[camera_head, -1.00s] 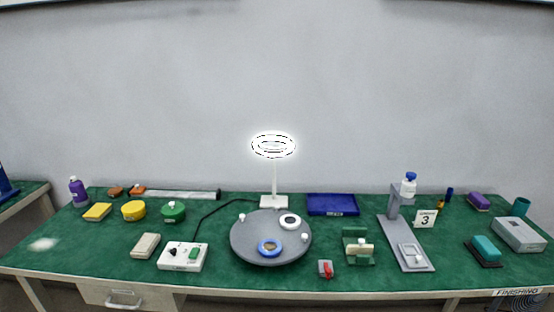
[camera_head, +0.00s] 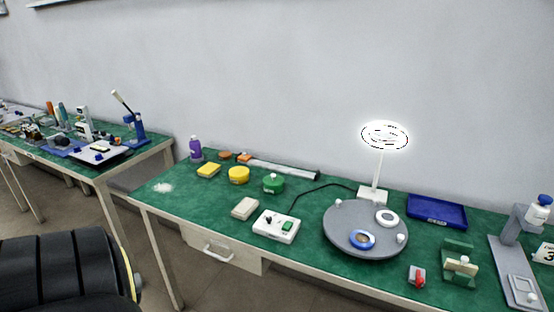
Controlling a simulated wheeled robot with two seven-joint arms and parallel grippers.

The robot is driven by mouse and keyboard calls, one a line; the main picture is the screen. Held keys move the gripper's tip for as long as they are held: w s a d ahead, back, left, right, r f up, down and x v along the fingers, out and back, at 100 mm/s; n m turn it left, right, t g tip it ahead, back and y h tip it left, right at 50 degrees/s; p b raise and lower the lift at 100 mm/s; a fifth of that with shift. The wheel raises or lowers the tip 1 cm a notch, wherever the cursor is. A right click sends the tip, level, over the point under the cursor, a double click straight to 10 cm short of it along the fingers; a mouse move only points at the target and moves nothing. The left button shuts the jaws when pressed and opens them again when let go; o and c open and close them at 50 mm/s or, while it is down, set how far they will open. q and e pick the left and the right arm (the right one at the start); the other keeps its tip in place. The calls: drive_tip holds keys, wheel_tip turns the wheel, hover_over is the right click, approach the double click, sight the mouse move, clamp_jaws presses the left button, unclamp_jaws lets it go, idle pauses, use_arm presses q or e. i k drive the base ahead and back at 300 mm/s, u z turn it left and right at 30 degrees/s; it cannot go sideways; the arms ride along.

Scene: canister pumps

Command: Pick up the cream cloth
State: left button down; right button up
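A cream, folded, block-like piece (camera_head: 245,208), which looks like the cream cloth, lies flat on the green table top. It is near the front edge, left of a white control box (camera_head: 276,226). Nothing covers it. Neither of my grippers is in view.
A yellow sponge-like block (camera_head: 208,170), a yellow round tin (camera_head: 238,175) and a green canister (camera_head: 273,184) stand behind the cloth. A grey turntable (camera_head: 345,240) is to the right. A whitish patch (camera_head: 163,187) lies at the left end. A second bench (camera_head: 150,150) stands further left.

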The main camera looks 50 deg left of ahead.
sight(244, 210)
drive_tip(key=u, duration=1.4)
drive_tip(key=k, duration=0.3)
drive_tip(key=u, duration=0.45)
drive_tip(key=i, duration=0.45)
